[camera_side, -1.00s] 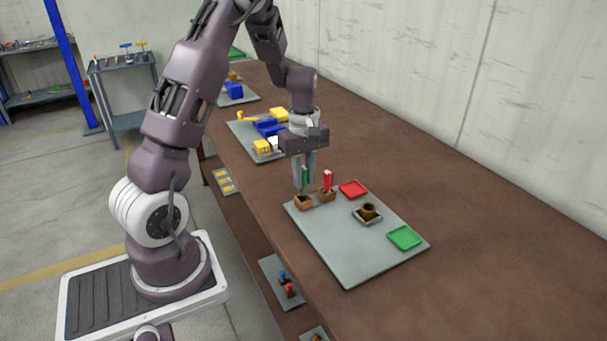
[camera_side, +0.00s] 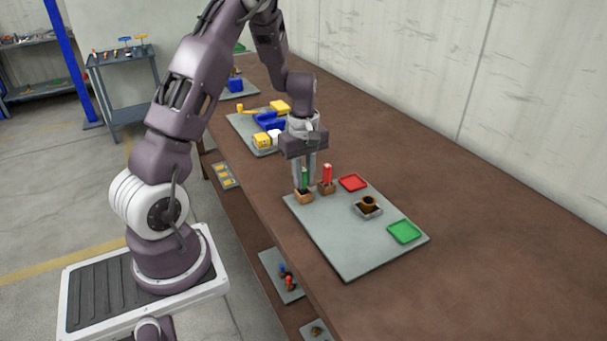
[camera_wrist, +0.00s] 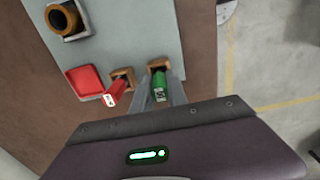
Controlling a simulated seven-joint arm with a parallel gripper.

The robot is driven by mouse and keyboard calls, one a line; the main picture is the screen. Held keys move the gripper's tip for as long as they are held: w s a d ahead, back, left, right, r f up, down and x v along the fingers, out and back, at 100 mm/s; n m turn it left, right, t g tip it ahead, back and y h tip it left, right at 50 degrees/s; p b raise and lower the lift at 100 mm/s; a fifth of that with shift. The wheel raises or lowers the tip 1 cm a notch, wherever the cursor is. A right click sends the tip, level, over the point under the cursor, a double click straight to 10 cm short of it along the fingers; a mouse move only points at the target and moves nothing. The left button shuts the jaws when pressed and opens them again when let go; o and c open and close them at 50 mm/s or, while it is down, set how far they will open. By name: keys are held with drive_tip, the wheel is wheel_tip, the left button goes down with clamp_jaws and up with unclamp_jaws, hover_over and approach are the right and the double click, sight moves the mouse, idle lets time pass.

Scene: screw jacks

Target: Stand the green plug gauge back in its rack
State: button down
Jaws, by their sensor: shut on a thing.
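The green plug gauge (camera_side: 305,177) stands upright between the fingers of my gripper (camera_side: 304,170), which is shut on it. Its lower end is at the small wooden rack block (camera_side: 304,197) at the left corner of the grey board. The wrist view shows the green gauge (camera_wrist: 159,84) between the fingertips, in line with the opening of its wooden block (camera_wrist: 160,63). How deep its end sits in the block is hard to tell. A red plug gauge (camera_side: 327,174) stands in a second wooden block (camera_side: 327,189) just to the right.
The grey board (camera_side: 345,240) also holds a red tray (camera_side: 353,183), a green tray (camera_side: 404,232) and a brown ring in a holder (camera_side: 368,207). Another board with yellow and blue parts (camera_side: 268,125) lies farther back. The board's front part is clear.

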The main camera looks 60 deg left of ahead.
drive_tip(key=shift+f, duration=0.55)
drive_tip(key=c, duration=1.2)
unclamp_jaws()
drive_tip(key=shift+c, duration=0.2)
wheel_tip(320, 180, up, 7)
drive_tip(key=shift+r, duration=0.1)
drive_tip(key=s+d+r+m+t, duration=0.2)
drive_tip(key=d+r+m, duration=0.3)
drive_tip(key=d+r, duration=0.4)
drive_tip(key=s+d+r+m+t, duration=0.1)
drive_tip(key=s+d+r+m, duration=0.2)
drive_tip(key=s+d+m, duration=0.3)
drive_tip(key=s+d+r+m+t, duration=0.2)
drive_tip(key=s+d+r+m, duration=0.2)
drive_tip(key=s, duration=0.7)
drive_tip(key=d+m, duration=0.2)
drive_tip(key=m, duration=0.1)
drive_tip(key=shift+t, duration=0.3)
